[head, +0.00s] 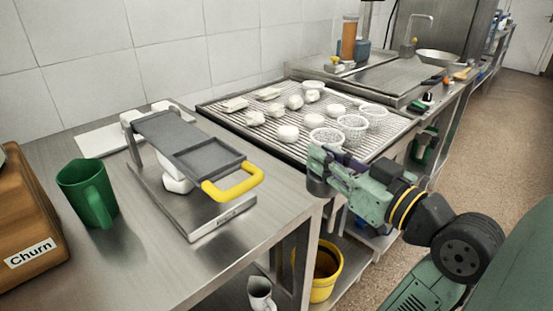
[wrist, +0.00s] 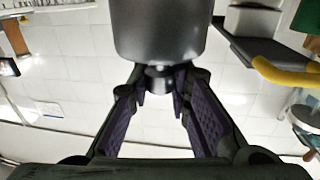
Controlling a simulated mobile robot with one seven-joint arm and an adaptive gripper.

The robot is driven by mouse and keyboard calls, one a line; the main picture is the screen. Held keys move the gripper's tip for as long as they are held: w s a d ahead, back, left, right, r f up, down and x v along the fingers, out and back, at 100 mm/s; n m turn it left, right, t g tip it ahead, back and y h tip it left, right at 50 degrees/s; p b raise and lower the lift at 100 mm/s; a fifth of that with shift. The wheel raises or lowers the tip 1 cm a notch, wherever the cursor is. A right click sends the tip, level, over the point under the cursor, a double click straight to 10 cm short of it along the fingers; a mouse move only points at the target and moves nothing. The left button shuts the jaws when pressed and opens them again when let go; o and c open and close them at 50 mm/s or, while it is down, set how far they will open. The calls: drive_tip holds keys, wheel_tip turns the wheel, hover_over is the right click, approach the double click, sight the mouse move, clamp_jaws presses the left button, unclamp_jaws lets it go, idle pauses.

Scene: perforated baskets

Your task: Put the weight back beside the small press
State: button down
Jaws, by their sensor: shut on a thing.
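The weight (wrist: 158,30) is a dark grey metal cylinder with a narrow neck and knob. My gripper (wrist: 160,85) is shut on that knob. In the head view the weight (head: 318,187) hangs below my gripper (head: 322,163), in the air off the right end of the steel table, near the rack. The small press (head: 205,158) stands on the table to the left of it. It has a grey hinged plate, a yellow handle (head: 234,184) and a steel base. A white lump sits under its plate. The yellow handle also shows in the wrist view (wrist: 285,75).
A green jug (head: 88,193) and a wooden churn (head: 30,225) stand left of the press. A wire rack (head: 260,130) with white cheeses and perforated baskets lies behind. A yellow bucket (head: 325,275) is below. The table (head: 150,255) in front of the press is bare.

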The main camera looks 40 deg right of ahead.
sight(322, 190)
drive_tip(key=shift+w+a+f+p, duration=0.35)
drive_tip(key=shift+w+f, duration=0.35)
drive_tip(key=shift+w, duration=1.05)
drive_tip(key=shift+w+a+f+p, duration=0.35)
drive_tip(key=shift+w+f, duration=0.4)
drive_tip(key=shift+w, duration=1)
drive_tip(key=shift+w+a+f+p, duration=0.35)
drive_tip(key=shift+w+f, duration=0.35)
drive_tip(key=shift+w, duration=1.05)
drive_tip(key=shift+d+f, duration=0.1)
drive_tip(key=shift+f, duration=0.05)
drive_tip(key=shift+f, duration=0.1)
drive_tip(key=c, duration=1.5)
unclamp_jaws()
drive_tip(key=s+b, duration=0.1)
drive_tip(key=s, duration=0.7)
drive_tip(key=s+b, duration=0.1)
drive_tip(key=s, duration=0.3)
drive_tip(key=shift+a+b, duration=0.3)
drive_tip(key=shift+b, duration=0.05)
